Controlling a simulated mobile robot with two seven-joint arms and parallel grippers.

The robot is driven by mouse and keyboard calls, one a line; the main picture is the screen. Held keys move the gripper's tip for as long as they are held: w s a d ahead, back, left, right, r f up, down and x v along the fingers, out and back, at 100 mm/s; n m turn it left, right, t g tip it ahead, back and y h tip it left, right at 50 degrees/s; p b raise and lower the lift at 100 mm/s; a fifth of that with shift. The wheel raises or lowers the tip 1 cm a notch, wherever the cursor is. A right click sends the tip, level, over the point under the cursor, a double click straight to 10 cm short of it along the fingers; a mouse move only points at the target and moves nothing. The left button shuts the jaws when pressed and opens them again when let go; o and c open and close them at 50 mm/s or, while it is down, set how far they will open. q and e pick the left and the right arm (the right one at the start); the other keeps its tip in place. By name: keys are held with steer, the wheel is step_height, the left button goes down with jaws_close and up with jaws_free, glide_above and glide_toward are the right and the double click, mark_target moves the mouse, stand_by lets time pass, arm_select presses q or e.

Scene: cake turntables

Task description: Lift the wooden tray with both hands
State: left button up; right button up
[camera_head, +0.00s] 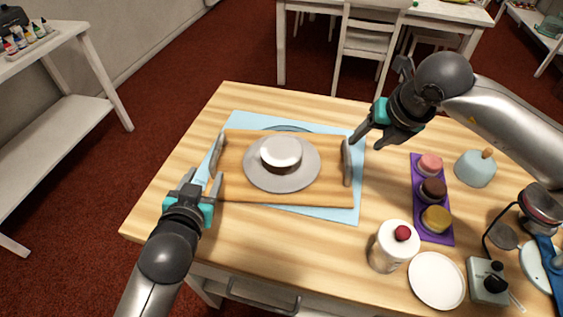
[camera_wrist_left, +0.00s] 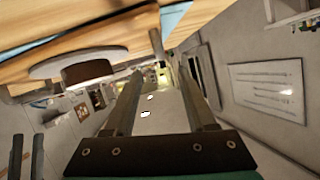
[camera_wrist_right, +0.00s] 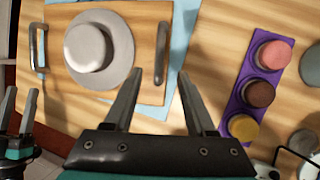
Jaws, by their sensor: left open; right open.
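The wooden tray (camera_head: 330,186) lies on a light blue mat (camera_head: 345,213) on the table, with a grey handle at each end. It carries a grey plate (camera_head: 263,184) with a white-topped brown cake (camera_head: 281,152). My left gripper (camera_head: 203,182) is open and empty near the left handle (camera_head: 217,155). In the left wrist view, a handle (camera_wrist_left: 157,45) appears beyond the fingertips. My right gripper (camera_head: 360,136) is open beside the right handle (camera_head: 347,162). In the right wrist view, this handle (camera_wrist_right: 162,40) appears above and between the fingertips; contact cannot be told.
A purple tray (camera_head: 447,236) with three small cakes stands right of the mat. Bare tabletop lies left of the mat.

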mark_target(215, 158)
arm_select(q)
steer(key=x, duration=1.1)
steer(key=shift+w+f, duration=0.15)
steer(key=shift+w, duration=0.15)
arm_select(e)
steer(key=x, duration=1.1)
steer(key=shift+w+f, duration=0.1)
steer(key=shift+f, duration=0.2)
arm_select(q)
steer(key=c, duration=0.9)
arm_select(e)
steer(key=shift+a+r, duration=0.1)
steer(key=shift+a, duration=0.05)
steer(key=c, duration=0.9)
